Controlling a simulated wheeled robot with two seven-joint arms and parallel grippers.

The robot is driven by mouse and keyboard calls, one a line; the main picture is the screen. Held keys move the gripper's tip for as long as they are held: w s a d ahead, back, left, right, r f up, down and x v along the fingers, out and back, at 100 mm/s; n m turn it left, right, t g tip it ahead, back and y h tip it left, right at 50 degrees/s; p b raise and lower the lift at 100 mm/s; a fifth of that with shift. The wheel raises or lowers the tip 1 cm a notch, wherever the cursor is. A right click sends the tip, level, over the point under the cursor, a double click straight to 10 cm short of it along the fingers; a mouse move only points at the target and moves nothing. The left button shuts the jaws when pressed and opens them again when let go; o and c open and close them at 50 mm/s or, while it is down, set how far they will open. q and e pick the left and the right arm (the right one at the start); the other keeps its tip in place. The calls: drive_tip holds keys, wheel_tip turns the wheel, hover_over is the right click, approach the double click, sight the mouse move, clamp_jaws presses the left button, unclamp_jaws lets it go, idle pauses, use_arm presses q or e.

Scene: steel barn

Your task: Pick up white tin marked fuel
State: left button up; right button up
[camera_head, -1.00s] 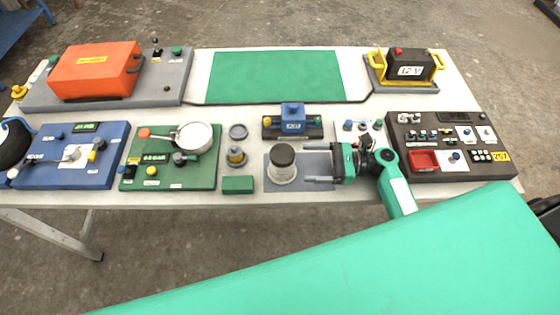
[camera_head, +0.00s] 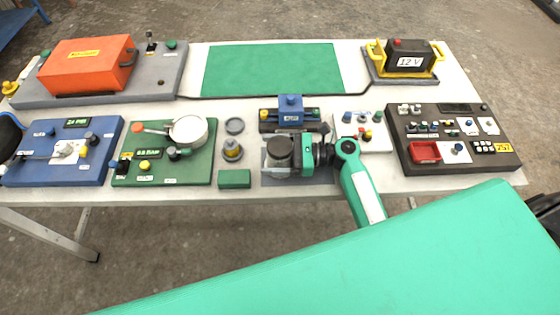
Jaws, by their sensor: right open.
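The white tin (camera_head: 280,168) with a dark round lid stands upright on a grey plate (camera_head: 270,181) near the front of the table. Any fuel marking is not readable from here. My right gripper (camera_head: 282,154) reaches in from the right, with its open fingers on the far and near sides of the tin. The fingers and palm cover part of the tin. I cannot tell whether they touch it.
A blue device (camera_head: 290,115) stands just behind the tin. A dark panel (camera_head: 455,162) lies right. The green mat (camera_head: 272,68) behind is clear.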

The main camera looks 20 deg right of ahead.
drive_tip(key=c, duration=1.2)
drive_tip(key=shift+c, duration=0.6)
drive_tip(key=shift+r, duration=0.1)
